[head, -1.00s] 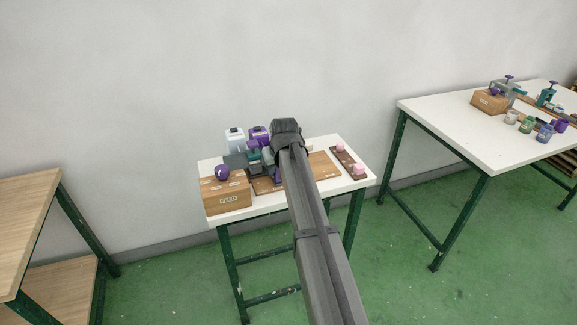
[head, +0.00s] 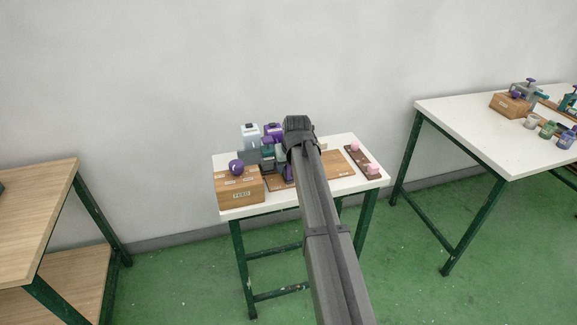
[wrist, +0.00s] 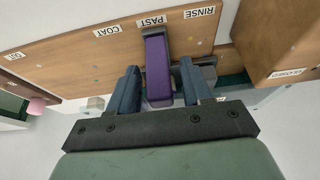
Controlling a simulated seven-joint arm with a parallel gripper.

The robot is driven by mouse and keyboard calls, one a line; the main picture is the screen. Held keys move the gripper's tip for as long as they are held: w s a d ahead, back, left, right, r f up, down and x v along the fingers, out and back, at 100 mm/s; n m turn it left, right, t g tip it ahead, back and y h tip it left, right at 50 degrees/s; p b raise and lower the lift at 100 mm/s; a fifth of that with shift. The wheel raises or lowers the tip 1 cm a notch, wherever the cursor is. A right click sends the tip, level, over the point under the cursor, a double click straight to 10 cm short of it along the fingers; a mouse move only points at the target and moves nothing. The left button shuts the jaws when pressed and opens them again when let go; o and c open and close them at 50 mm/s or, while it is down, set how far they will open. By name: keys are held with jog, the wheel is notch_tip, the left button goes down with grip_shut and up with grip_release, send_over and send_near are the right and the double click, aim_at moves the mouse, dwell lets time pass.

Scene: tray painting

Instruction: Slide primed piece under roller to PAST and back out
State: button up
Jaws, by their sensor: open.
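In the wrist view, my gripper (wrist: 160,85) is open, its two blue-grey fingers apart. A purple bar (wrist: 158,70) with a grey frame lies between the fingers in the picture, with gaps on both sides. I cannot tell whether it is the primed piece or part of the roller. Its far end is beside the PAST label (wrist: 152,21) on the wooden board (wrist: 70,50). In the head view, the board (head: 338,165) lies on the small white table, and my arm hides the gripper and part of the board.
A wooden box marked FEED (head: 240,194), with a purple knob (head: 236,167) on top, stands at the table's front left. White (head: 250,134) and purple (head: 273,131) containers stand behind. Another white table (head: 470,125) stands farther right.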

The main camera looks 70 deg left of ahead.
jog(key=v, duration=1.3)
jog(key=shift+d+r, duration=0.2)
jog(key=shift+r, duration=0.1)
jog(key=x, duration=1.3)
jog(key=shift+a+f, duration=0.15)
jog(key=shift+a, duration=0.05)
jog(key=shift+c, duration=0.2)
grip_shut()
